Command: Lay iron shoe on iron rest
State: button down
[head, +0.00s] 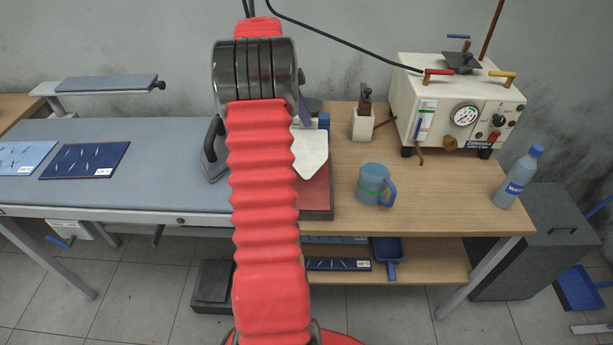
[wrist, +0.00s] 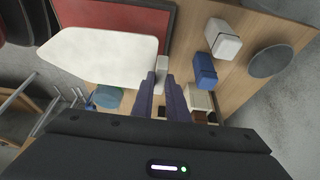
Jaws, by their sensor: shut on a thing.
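The iron shoe (head: 310,153) is a white, pointed flat plate. It also shows large in the wrist view (wrist: 100,55), with a small pale tab at its right end. My gripper (wrist: 160,82), with purple fingers, is shut on that tab. In the head view my gripper (head: 304,108) is partly hidden behind my red-sleeved arm. The iron rest (head: 318,198) is a red pad in a dark frame on the wooden table; it also shows in the wrist view (wrist: 125,18). The shoe overlaps part of the rest in both views; I cannot tell the gap between them.
An iron (head: 213,152) stands left of my arm on the grey ironing board (head: 150,135). A blue block (wrist: 205,72) and a white block (wrist: 222,42) stand near the rest. A blue mug (head: 374,184) stands right of it, with bare tabletop (head: 440,195) beyond. A cream machine (head: 455,100) stands behind.

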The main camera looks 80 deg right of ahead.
jog(key=shift+s, duration=0.15)
jog(key=shift+f, duration=2.5)
jog(key=shift+f, duration=0.1)
jog(key=shift+f, duration=2.4)
jog(key=c, duration=1.7)
grip_release()
jog(key=shift+c, duration=0.2)
